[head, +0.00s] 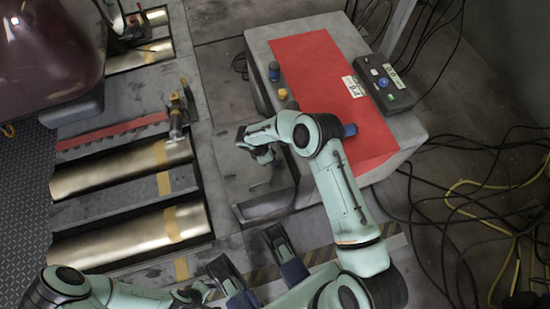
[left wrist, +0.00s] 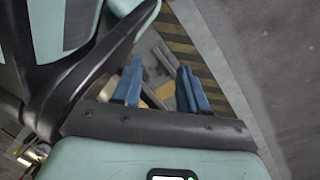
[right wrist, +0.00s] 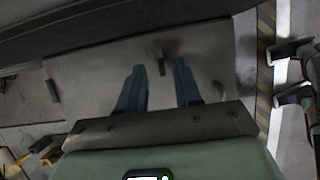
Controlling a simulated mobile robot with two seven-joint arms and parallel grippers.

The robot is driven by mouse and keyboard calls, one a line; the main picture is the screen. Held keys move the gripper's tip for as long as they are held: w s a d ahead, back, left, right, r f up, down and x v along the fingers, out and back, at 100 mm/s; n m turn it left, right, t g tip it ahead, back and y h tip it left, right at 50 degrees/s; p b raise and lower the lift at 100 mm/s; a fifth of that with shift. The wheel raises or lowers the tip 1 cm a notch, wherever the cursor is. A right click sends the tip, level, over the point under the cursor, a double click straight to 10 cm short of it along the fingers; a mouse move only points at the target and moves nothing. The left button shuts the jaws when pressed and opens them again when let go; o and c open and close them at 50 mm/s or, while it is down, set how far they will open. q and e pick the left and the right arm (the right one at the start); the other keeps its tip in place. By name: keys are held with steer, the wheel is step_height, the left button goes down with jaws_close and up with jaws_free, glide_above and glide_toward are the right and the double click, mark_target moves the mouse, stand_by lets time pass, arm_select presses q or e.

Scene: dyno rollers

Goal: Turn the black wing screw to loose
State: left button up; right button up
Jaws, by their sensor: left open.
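The black wing screw (right wrist: 160,57) stands on a grey panel (right wrist: 215,70) in the right wrist view. My right gripper (right wrist: 159,75) is open, with its two blue fingers apart. The screw shows between the fingertips, not gripped; its exact distance is unclear. In the head view my right gripper (head: 255,148) is at the left side of the grey cabinet, and I cannot make out the screw there. My left gripper (left wrist: 159,72) is open and empty, over the floor near the striped tape.
The grey cabinet (head: 280,30) has a red top (head: 318,75) with a black control box (head: 385,85) on it. Gold rollers (head: 130,235) lie on the left, below a dark red vehicle (head: 45,45). Cables (head: 480,205) tangle on the floor at right.

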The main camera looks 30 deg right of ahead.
arm_select(q)
steer(key=w+r+t+p, duration=0.1)
steer(key=w+r+p, duration=0.1)
steer(key=w, duration=0.3)
steer(key=shift+d+r+t, duration=0.3)
steer(key=shift+r+t, duration=0.1)
steer(key=shift+r, duration=0.4)
arm_select(e)
steer(key=s+v, duration=0.1)
steer(key=v, duration=0.9)
steer(key=shift+w+a+r, duration=0.15)
steer(key=shift+w+r, duration=0.05)
steer(key=shift+w, duration=0.3)
